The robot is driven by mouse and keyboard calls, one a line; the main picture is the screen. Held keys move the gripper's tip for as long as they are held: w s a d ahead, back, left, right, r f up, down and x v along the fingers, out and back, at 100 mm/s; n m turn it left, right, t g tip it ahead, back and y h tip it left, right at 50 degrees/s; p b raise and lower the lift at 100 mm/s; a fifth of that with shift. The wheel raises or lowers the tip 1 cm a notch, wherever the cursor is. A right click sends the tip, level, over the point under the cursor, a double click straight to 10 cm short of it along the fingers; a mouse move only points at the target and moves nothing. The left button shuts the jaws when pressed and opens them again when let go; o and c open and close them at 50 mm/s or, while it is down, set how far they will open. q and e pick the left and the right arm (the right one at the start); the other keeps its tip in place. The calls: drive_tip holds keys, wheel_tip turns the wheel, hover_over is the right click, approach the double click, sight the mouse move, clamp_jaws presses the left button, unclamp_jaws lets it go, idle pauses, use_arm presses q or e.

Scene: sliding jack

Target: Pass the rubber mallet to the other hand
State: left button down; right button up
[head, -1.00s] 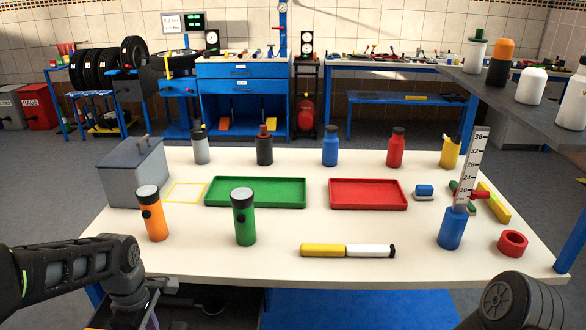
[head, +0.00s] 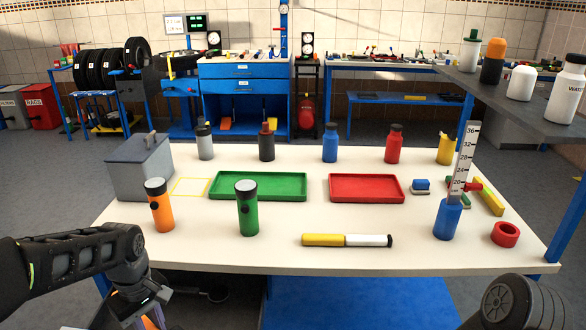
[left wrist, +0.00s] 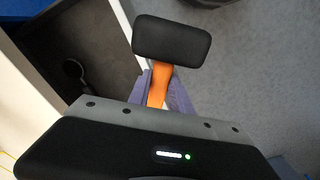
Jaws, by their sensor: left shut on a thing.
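The rubber mallet has a black block head (left wrist: 172,41) and an orange handle (left wrist: 158,88), seen in the left wrist view. My left gripper (left wrist: 165,95) is shut on the handle, with the head sticking out beyond the fingers. In the head view my left gripper (head: 148,312) is low at the left, below the table's front edge, and a bit of orange shows there. The mallet head is not visible in that view. My right arm shows at the bottom right, but its gripper is out of frame.
The white table (head: 300,256) stands ahead. On its front part are an orange flashlight (head: 160,207), a green flashlight (head: 247,210), a yellow and white stick (head: 345,240), a blue bottle with a ruler (head: 447,218) and a red ring (head: 505,234). A grey shelf (head: 520,100) juts in at right.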

use_arm(q)
drive_tip(key=w+d+r+m+p, duration=0.1)
drive_tip(key=w+d+m, duration=0.7)
drive_tip(key=d+m, duration=0.3)
drive_tip(key=shift+w+d+r, duration=0.15)
drive_tip(key=shift+w+d, duration=0.2)
drive_tip(key=shift+d, duration=0.8)
use_arm(e)
drive_tip(key=shift+r, duration=0.7)
use_arm(q)
drive_tip(key=w+d+r+m, duration=0.1)
drive_tip(key=w+d+r, duration=0.1)
drive_tip(key=d, duration=0.6)
drive_tip(key=w+d+r+m, duration=0.1)
drive_tip(key=w+d+r, duration=0.2)
drive_tip(key=d, duration=0.6)
drive_tip(key=shift+w+r+m, duration=0.15)
drive_tip(key=shift+w+m, duration=0.25)
drive_tip(key=shift+w, duration=0.35)
drive_tip(key=shift+d, duration=0.1)
use_arm(e)
drive_tip(key=shift+o, duration=0.2)
